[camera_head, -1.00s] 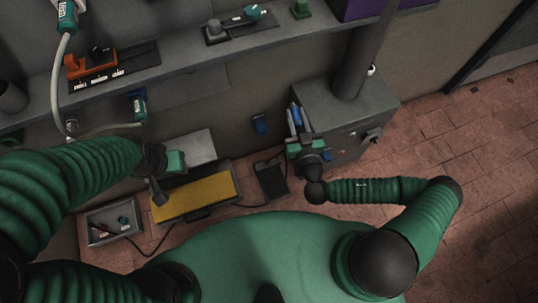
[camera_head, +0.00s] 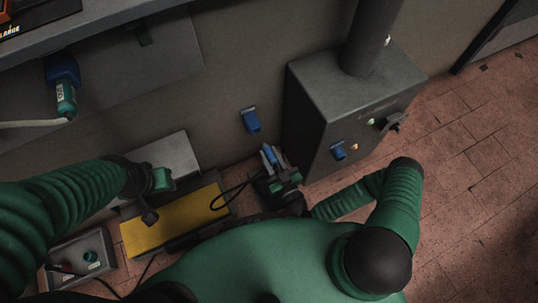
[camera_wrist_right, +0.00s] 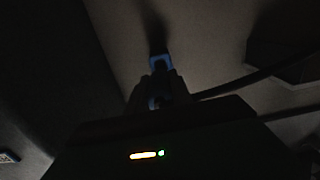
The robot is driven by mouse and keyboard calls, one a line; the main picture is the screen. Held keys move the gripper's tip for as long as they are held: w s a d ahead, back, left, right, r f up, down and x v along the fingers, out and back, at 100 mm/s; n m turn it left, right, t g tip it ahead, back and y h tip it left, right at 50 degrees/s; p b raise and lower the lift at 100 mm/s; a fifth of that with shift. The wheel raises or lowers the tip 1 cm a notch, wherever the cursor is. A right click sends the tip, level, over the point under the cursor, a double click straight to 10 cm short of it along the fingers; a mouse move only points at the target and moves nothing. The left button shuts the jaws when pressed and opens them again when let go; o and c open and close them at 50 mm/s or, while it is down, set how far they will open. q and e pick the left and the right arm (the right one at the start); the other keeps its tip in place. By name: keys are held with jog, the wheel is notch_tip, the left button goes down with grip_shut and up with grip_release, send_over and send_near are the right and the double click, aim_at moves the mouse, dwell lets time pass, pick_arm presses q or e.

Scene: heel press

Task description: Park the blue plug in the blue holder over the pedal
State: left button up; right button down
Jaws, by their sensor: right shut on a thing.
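The blue plug (camera_head: 268,154) sticks up out of my right gripper (camera_head: 275,170), which is shut on it. In the head view they are just left of the grey box, below and slightly right of the blue holder (camera_head: 251,121) on the wall, with a gap in the picture. The right wrist view is dark. A blue piece (camera_wrist_right: 160,62) shows just beyond my right fingers (camera_wrist_right: 160,88); I cannot tell whether it is plug or holder. The black pedal is mostly hidden behind my right gripper. My left gripper (camera_head: 150,200) is by the yellow plate; its jaws are unclear.
The grey box (camera_head: 345,115) with a blue socket (camera_head: 338,152) and a pipe stands right of the gripper. A black cable (camera_head: 232,190) loops beside the gripper. A yellow plate (camera_head: 178,220) and a grey tray (camera_head: 75,258) are at lower left. Another blue holder (camera_head: 62,70) hangs upper left.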

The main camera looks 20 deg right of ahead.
jog(key=shift+w+a, duration=0.25)
jog(key=shift+w, duration=0.5)
jog(key=shift+w+a+b, duration=0.2)
jog(key=shift+w+b, duration=0.2)
jog(key=shift+w, duration=0.65)
jog(key=shift+w+a+b, duration=0.15)
jog(key=shift+w+b, duration=0.2)
jog(key=shift+w, duration=0.7)
jog(key=shift+r, duration=0.1)
jog(key=shift+p, duration=0.35)
jog(key=shift+p, duration=0.4)
jog(key=shift+w+a, duration=0.1)
jog(key=shift+w, duration=0.4)
jog(key=c, duration=1.1)
grip_release()
jog(key=shift+o, duration=0.2)
